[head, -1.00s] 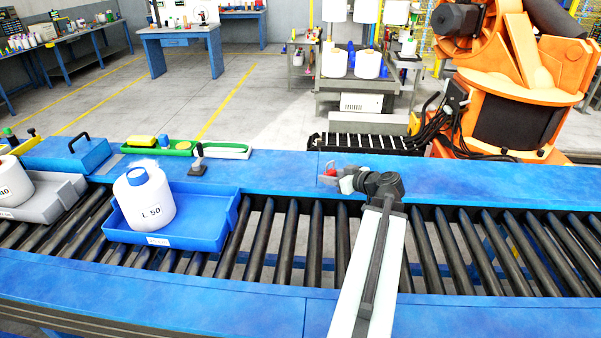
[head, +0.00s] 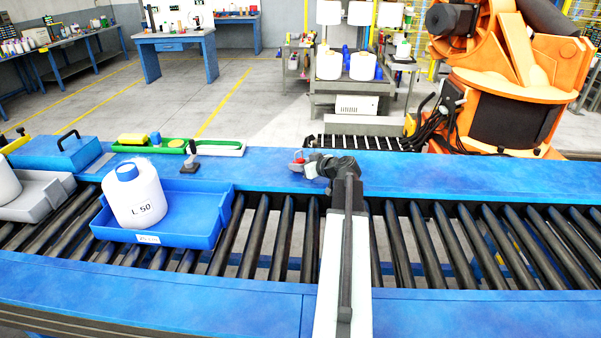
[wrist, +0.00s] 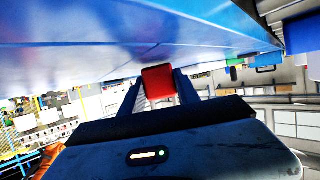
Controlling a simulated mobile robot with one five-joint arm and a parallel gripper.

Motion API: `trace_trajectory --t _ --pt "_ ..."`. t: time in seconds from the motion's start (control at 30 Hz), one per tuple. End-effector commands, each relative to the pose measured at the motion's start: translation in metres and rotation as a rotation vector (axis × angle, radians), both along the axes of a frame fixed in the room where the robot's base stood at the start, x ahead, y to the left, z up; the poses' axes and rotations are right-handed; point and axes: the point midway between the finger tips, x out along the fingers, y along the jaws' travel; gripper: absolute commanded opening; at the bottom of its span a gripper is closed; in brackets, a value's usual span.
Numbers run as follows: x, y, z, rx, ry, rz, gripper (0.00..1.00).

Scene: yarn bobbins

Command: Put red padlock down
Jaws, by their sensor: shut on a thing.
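The red padlock (wrist: 159,83) is between the fingertips in the wrist view, close to a blue surface. I cannot tell whether the padlock touches the ledge. The gripper and arm hide part of it.
A blue tray (head: 205,228) with a white bobbin marked L 50 (head: 138,195) stands on the rollers at left. The ledge right of my gripper is clear.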

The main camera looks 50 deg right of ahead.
Motion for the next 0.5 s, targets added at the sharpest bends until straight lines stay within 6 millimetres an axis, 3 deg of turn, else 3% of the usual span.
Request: trace_trajectory --t 0.33,0.37,0.43,0.5 --pt "-0.0006 -0.0005 -0.0051 0.0 0.0 -0.001 0.0" --pt "-0.0008 -0.0006 -0.004 0.0 0.0 -0.001 0.43" --pt "-0.0008 -0.0007 -0.0033 0.0 0.0 -0.001 0.6" --pt "-0.0009 -0.0007 -0.0032 0.0 0.0 -0.001 0.6"
